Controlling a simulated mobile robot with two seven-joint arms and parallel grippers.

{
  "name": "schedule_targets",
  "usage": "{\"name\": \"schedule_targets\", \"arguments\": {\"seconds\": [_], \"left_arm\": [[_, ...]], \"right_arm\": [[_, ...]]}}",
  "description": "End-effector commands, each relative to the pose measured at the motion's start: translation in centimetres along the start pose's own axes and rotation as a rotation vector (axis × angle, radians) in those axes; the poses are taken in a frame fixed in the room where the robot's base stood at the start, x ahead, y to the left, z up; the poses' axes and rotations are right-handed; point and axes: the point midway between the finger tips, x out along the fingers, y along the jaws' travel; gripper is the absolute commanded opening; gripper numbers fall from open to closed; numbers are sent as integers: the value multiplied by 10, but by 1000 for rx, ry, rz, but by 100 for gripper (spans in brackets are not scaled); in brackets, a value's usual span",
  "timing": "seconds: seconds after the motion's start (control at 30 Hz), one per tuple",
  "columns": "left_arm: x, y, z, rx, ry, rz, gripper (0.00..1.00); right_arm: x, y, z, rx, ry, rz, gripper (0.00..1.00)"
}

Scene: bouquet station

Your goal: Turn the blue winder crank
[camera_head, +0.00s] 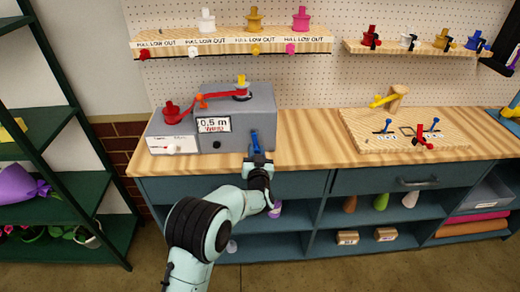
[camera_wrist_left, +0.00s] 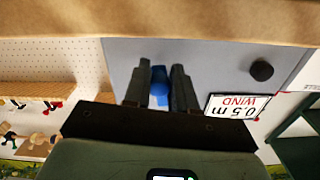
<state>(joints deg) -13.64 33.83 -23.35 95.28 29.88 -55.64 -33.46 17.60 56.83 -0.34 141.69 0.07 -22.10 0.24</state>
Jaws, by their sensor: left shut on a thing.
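The blue winder crank (camera_head: 255,140) is on the front face of the grey winder box (camera_head: 262,104), near its right end. My left gripper (camera_head: 258,155) is at the crank, reaching up from below. In the left wrist view the crank's rounded blue end (camera_wrist_left: 159,78) sits between the two dark fingers of my left gripper (camera_wrist_left: 160,72), which is shut on it. The fingers hide part of the crank. The box carries a "0.5 m WIND" label (camera_head: 214,125) and a black knob (camera_head: 216,145). My right gripper is not in view.
A red spool (camera_head: 172,112) and red ribbon (camera_head: 215,96) are on the winder's left and top. A wooden board (camera_head: 400,133) with small coloured levers lies to the right. The wooden counter (camera_head: 305,150) between them is clear. Shelves with spools (camera_head: 254,20) hang above.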

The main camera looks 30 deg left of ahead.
Motion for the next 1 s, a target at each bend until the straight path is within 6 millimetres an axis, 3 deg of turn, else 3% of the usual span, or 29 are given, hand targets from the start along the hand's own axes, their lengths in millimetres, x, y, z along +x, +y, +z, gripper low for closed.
{"name": "schedule_targets", "arguments": {"seconds": [0.03, 0.5, 1.0], "left_arm": [[1, -3, -8, 43, 16, -2, 0], [1, -20, -7, 429, 16, -2, 0], [1, -26, -7, 589, 16, 0, 0]], "right_arm": [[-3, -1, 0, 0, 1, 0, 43], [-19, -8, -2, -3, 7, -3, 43], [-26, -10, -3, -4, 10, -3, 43]]}}
